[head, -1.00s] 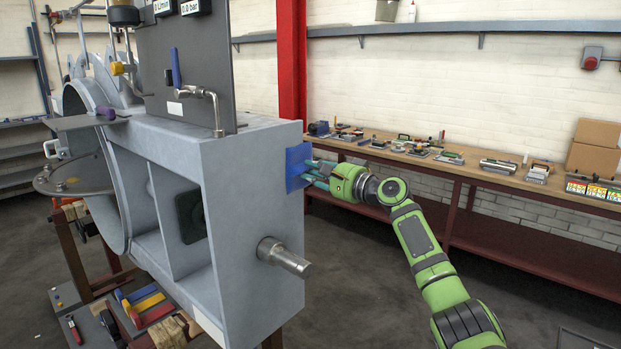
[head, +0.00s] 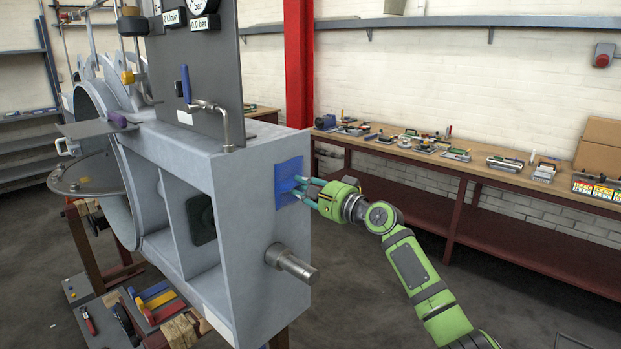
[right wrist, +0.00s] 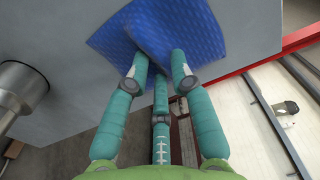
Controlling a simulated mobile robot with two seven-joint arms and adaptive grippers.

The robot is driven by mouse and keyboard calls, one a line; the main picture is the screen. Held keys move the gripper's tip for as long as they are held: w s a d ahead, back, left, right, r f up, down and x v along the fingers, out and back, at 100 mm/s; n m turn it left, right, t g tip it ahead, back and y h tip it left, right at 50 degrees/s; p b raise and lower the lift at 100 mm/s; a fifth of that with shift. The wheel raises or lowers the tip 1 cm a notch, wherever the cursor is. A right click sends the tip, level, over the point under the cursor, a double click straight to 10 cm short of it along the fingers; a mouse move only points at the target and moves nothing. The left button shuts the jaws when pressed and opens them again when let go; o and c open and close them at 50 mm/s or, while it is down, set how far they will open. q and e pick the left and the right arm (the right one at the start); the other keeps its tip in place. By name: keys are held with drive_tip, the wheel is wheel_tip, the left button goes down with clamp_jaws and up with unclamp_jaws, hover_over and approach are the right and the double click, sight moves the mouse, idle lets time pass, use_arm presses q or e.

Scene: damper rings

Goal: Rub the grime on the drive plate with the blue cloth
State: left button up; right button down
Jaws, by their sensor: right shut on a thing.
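The blue cloth (head: 288,182) lies flat against the right-hand face of the large grey housing, in the upper part of that face. My right gripper (head: 301,188) is shut on the cloth and presses up to the face. In the right wrist view the textured cloth (right wrist: 150,32) spreads beyond the fingertips (right wrist: 158,72), with a fold between them. The drive plate appears to be this grey face (head: 250,220); I cannot tell for sure. No grime shows on it, and the part under the cloth is hidden. My left gripper is not in view.
A metal shaft stub (head: 290,263) sticks out of the same face below the cloth; it also shows in the right wrist view (right wrist: 20,88). A gauge panel with a bent lever (head: 222,115) stands on top. A workbench (head: 400,150) with several tools runs along the back wall.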

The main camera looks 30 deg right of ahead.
drive_tip(key=shift+s+a+r+p, duration=0.2)
drive_tip(key=shift+a+p, duration=0.25)
drive_tip(key=shift+a, duration=0.3)
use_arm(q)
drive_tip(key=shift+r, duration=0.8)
use_arm(e)
drive_tip(key=shift+f, duration=0.15)
drive_tip(key=shift+s, duration=0.15)
drive_tip(key=p+v, duration=0.1)
drive_tip(key=v, duration=0.3)
drive_tip(key=shift+d, duration=0.1)
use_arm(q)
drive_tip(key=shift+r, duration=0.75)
use_arm(e)
drive_tip(key=shift+v, duration=0.85)
use_arm(q)
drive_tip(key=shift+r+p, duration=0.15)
drive_tip(key=shift+p, duration=0.25)
use_arm(e)
drive_tip(key=v, duration=0.3)
